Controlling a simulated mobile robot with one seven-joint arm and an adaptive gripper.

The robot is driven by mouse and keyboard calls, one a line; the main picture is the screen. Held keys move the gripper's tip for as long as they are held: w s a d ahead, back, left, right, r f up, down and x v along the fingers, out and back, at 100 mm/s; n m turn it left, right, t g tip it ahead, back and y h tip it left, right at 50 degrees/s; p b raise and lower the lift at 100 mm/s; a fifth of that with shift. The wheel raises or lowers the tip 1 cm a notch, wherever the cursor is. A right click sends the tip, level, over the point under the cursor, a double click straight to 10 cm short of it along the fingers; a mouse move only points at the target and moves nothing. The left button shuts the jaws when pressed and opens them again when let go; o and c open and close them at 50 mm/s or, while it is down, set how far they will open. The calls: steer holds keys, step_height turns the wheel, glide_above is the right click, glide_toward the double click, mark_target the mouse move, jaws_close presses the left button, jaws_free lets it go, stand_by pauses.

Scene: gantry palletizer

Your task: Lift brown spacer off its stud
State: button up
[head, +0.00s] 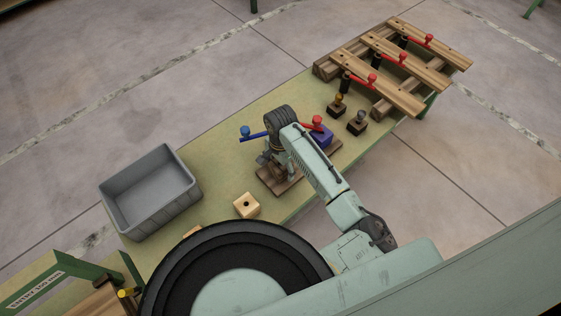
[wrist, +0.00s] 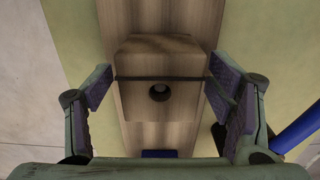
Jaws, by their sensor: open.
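In the wrist view a brown wooden block with a round dark hole, which looks like the brown spacer (wrist: 160,112), lies between the two open fingers of my gripper (wrist: 159,88). There is a gap on either side, so neither pad appears to touch it. A stud inside the hole cannot be made out. Below the block runs a wooden board (wrist: 160,20). In the head view my gripper (head: 272,160) points down over a wooden base board (head: 281,188) on the green table, and my wrist largely hides the spacer.
A blue lever (head: 251,133), a red lever (head: 311,126) and a blue block (head: 321,136) stand close to my gripper. A pale holed block (head: 247,203) and a grey bin (head: 153,190) are to the left. Two small knobbed blocks and a slatted pallet (head: 385,75) are at right.

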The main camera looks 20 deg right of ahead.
steer(key=shift+c, duration=0.6)
steer(key=shift+r, duration=0.1)
steer(key=c, duration=1.2)
